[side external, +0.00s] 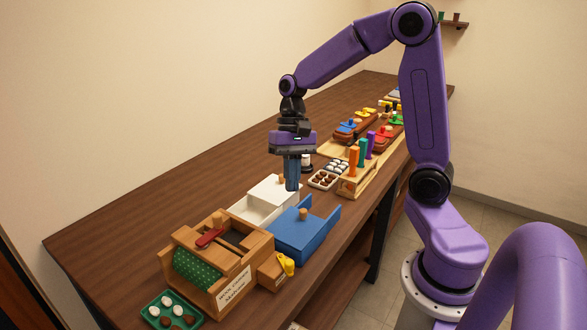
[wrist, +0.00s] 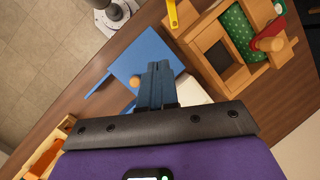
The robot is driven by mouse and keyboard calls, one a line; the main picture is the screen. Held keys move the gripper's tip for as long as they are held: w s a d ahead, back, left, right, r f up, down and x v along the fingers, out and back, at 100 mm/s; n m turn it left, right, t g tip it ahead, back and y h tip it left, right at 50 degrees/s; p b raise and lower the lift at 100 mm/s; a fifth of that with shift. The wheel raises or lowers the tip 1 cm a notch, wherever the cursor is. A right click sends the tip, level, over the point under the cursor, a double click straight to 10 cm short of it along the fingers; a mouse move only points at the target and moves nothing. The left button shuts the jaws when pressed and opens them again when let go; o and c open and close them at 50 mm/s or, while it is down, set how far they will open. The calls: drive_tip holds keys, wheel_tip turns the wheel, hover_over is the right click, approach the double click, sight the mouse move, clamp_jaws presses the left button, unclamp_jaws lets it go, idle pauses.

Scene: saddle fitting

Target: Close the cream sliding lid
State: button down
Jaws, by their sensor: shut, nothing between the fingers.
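The cream box (side external: 250,209) stands near the middle of the table in the side view. Its cream sliding lid (side external: 270,187) covers the right, far part, and the left, near part looks open. A small wooden knob (side external: 281,179) shows at the lid's far side. My gripper (side external: 292,188) points down with its blue fingers together and empty, beside the lid's right end in the picture; I cannot tell whether it touches. In the wrist view my gripper (wrist: 155,88) hides much of the cream box (wrist: 193,91).
A blue box (side external: 303,236) with a wooden knob stands close beside the cream box. A wooden box (side external: 222,262) with a red handle and green dotted cloth is at the near end. A block with coloured pegs (side external: 359,177) and egg trays stand farther back. The table's left side is clear.

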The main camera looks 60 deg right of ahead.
sight(271, 198)
drive_tip(key=w+d+f+m+t+y, duration=0.2)
drive_tip(key=w+d+m+t, duration=0.15)
drive_tip(key=d+m, duration=0.8)
drive_tip(key=w+d+f+m+t+y, duration=0.2)
drive_tip(key=w+d+m+t, duration=0.3)
drive_tip(key=d, duration=1.2)
drive_tip(key=a+f, duration=0.2)
drive_tip(key=w+a+f+g, duration=0.1)
drive_tip(key=a+f, duration=0.1)
drive_tip(key=w+a+f+g, duration=0.1)
drive_tip(key=a+f, duration=0.1)
drive_tip(key=f, duration=0.1)
drive_tip(key=shift+a+m, duration=0.25)
drive_tip(key=shift+m, duration=0.1)
drive_tip(key=shift+w+a, duration=0.45)
drive_tip(key=shift+a, duration=0.35)
drive_tip(key=shift+w+a, duration=0.45)
drive_tip(key=shift+a, duration=0.35)
drive_tip(key=a, duration=1.1)
drive_tip(key=shift+a, duration=0.2)
drive_tip(key=shift+a, duration=0.1)
